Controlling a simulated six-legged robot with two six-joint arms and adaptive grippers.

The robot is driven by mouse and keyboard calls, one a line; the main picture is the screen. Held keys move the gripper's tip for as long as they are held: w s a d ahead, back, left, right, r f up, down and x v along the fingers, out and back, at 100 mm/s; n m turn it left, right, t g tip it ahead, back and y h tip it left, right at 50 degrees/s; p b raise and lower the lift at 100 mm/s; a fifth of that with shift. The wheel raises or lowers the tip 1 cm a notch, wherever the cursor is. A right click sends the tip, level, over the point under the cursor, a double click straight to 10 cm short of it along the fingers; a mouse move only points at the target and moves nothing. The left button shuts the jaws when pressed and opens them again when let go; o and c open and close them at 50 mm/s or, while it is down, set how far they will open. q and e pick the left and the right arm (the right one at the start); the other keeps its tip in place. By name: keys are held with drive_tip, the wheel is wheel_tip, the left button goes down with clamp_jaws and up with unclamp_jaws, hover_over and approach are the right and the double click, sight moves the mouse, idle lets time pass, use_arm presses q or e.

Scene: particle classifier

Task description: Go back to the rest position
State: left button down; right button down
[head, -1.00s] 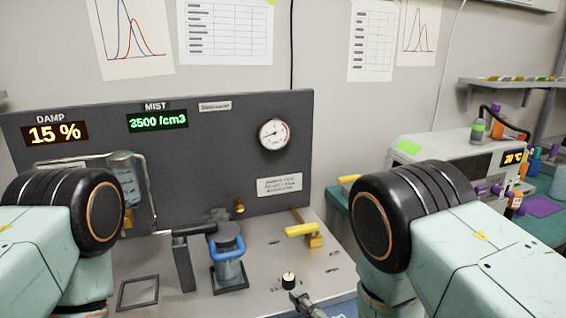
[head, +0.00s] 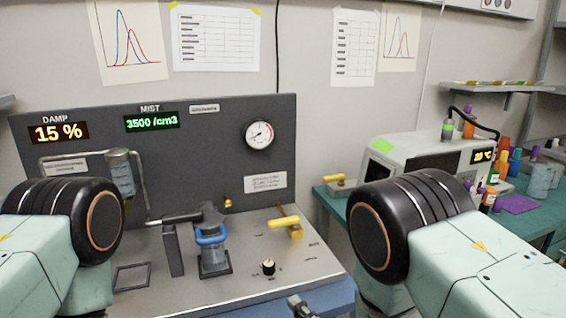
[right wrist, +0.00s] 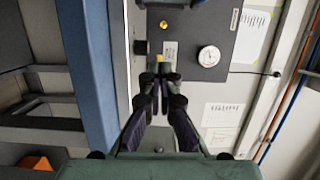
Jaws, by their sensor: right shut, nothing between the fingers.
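My right gripper (head: 300,306) shows at the bottom edge of the head view, in front of the bench (head: 215,292) and clear of its fittings. In the right wrist view its fingers (right wrist: 160,78) meet at the tips and hold nothing. My left arm comes in from the left of the head view. Its gripper is not in view.
The bench carries a blue-handled valve (head: 212,240), a yellow handle (head: 284,223) and a black knob (head: 268,267). Behind stands a dark panel (head: 215,145) with a gauge (head: 259,135). A teal table (head: 336,205) with a white instrument (head: 425,155) stands at right.

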drive_tip(key=s+d+f+n+g+h, duration=0.4)
drive_tip(key=s+d+f+n, duration=0.15)
drive_tip(key=f, duration=0.25)
drive_tip(key=s+d+f+n+g+h, duration=0.35)
drive_tip(key=s+d+f, duration=0.25)
drive_tip(key=f, duration=0.2)
drive_tip(key=s+d+f+n+g+h+b, duration=0.1)
drive_tip(key=s+d+g, duration=0.2)
drive_tip(key=s, duration=0.7)
drive_tip(key=s+d+f+g+h, duration=0.1)
drive_tip(key=s+d+g, duration=0.3)
drive_tip(key=s, duration=0.7)
drive_tip(key=shift+s+d+f+n+b, duration=0.15)
drive_tip(key=shift+d+f+n+b, duration=0.1)
drive_tip(key=shift+f+n+b, duration=0.25)
